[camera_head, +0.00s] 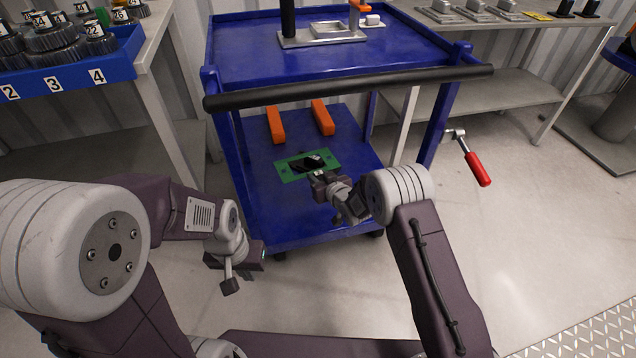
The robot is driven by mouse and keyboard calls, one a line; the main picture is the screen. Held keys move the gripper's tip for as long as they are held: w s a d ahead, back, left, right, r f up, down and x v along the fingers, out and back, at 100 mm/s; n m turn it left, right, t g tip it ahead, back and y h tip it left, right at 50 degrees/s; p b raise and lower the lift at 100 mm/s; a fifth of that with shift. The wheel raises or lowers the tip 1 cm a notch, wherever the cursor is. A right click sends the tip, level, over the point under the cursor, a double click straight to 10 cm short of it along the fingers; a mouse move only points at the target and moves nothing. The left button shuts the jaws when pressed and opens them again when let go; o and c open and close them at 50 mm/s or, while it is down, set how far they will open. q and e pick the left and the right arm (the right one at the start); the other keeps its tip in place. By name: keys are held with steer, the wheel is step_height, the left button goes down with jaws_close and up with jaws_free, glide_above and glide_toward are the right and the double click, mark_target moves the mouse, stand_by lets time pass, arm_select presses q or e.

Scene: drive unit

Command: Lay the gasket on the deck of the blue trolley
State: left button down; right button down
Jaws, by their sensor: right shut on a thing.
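The blue trolley (262,222) stands ahead with an upper deck (240,64) and a lower deck. A flat green rectangular plate, which I take as the gasket (288,175), is over the lower deck, with a dark area in its middle. My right gripper (318,178) is shut on its near right edge and hides part of it. I cannot tell whether the gasket touches the deck or hovers just above it. My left gripper (236,272) is left of the trolley's near edge, apart from the gasket; its jaw opening is unclear.
Two orange blocks (276,125) (322,117) lie on the lower deck behind the gasket. A black handle bar (350,88) crosses above. A red-handled crank (478,168) sticks out at right. A blue gear bin (70,78) sits on the left bench.

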steer(key=w+d+f+m+h+b, duration=0.2)
steer(key=w+d+f+b, duration=0.3)
steer(key=w+d, duration=0.5)
steer(key=t+b, duration=0.1)
steer(key=b, duration=0.3)
glide_above(332, 215)
steer(key=f, duration=0.8)
steer(key=shift+w+d+f, duration=0.1)
steer(key=shift+w+d, duration=0.05)
steer(key=shift+w, duration=0.1)
steer(key=shift+s, duration=0.35)
step_height(332, 215, down, 4)
steer(key=b, duration=0.4)
steer(key=shift+f, duration=0.25)
steer(key=shift+r, duration=0.25)
steer(key=shift+f, duration=0.1)
